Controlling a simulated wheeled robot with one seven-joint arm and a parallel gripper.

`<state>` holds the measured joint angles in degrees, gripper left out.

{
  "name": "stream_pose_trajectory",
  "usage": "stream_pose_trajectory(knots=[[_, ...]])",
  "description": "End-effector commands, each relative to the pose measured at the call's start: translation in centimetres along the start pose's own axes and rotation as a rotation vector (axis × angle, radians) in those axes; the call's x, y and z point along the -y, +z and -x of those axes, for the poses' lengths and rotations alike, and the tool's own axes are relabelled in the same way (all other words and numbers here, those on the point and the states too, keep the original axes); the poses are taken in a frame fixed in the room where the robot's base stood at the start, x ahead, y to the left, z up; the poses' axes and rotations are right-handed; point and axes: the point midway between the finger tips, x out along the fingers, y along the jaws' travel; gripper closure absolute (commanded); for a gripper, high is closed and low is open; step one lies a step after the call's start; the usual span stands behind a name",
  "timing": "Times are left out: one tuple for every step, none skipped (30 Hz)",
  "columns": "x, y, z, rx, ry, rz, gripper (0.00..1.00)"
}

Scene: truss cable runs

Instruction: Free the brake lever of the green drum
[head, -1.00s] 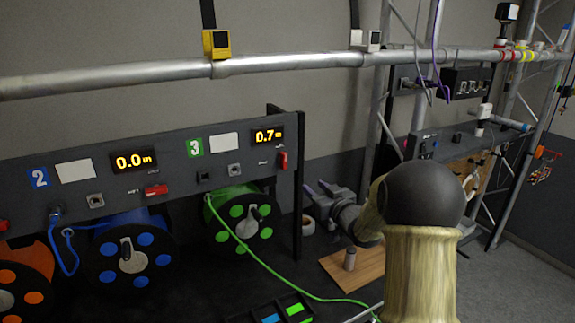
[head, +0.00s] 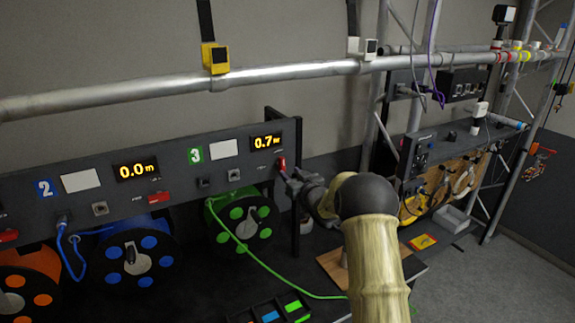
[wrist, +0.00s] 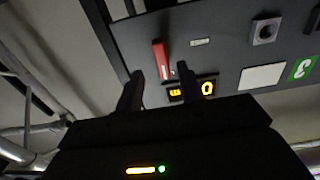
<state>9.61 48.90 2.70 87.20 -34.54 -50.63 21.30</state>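The green drum (head: 240,222) sits under the panel at number 3, with a green cable running from it. Its red brake lever (head: 281,163) stands upright at the panel's right end, beside the display reading 0.7 m. In the wrist view the red lever (wrist: 160,58) shows just beyond and between my two fingertips. My gripper (wrist: 160,84) is open, its fingers apart with nothing between them. In the head view my gripper (head: 287,174) is close to the lever; whether it touches cannot be told.
The panel (head: 100,185) has a red lever (head: 158,197) lying flat at number 2, beside the blue drum (head: 135,257). A dark post (head: 296,205) stands right of the green drum. A tray of coloured pieces (head: 270,312) lies in front. A pipe (head: 130,90) runs above.

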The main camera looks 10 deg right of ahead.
Motion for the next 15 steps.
stream_pose_trajectory(knots=[[0.1,-0.3,-0.8,0.0,-0.002,0.0,0.62],[0.1,-0.2,-1.2,0.002,-0.002,-0.001,0.62],[0.2,-0.2,-1.7,0.001,-0.003,-0.001,0.62],[0.2,-0.2,-2.1,0.0,-0.003,-0.001,0.62],[0.2,-0.2,-2.4,0.001,-0.003,-0.001,0.62],[0.2,-0.2,-2.8,0.001,-0.003,0.0,0.62],[0.1,-0.1,-3.1,0.001,-0.002,-0.001,0.62],[0.1,-0.1,-3.3,0.001,-0.001,0.0,0.62],[0.0,-0.1,-3.5,0.001,0.0,0.0,0.62],[-0.1,-0.1,-3.7,0.0,0.001,0.0,0.62],[-0.2,-0.1,-3.8,0.0,0.002,0.0,0.62],[-0.2,0.0,-3.9,0.001,0.003,0.0,0.62],[-0.3,0.0,-4.0,0.001,0.004,0.0,0.62],[-0.3,0.0,-4.0,0.001,0.004,0.0,0.62],[-0.4,0.1,-4.0,0.001,0.005,0.0,0.62]])
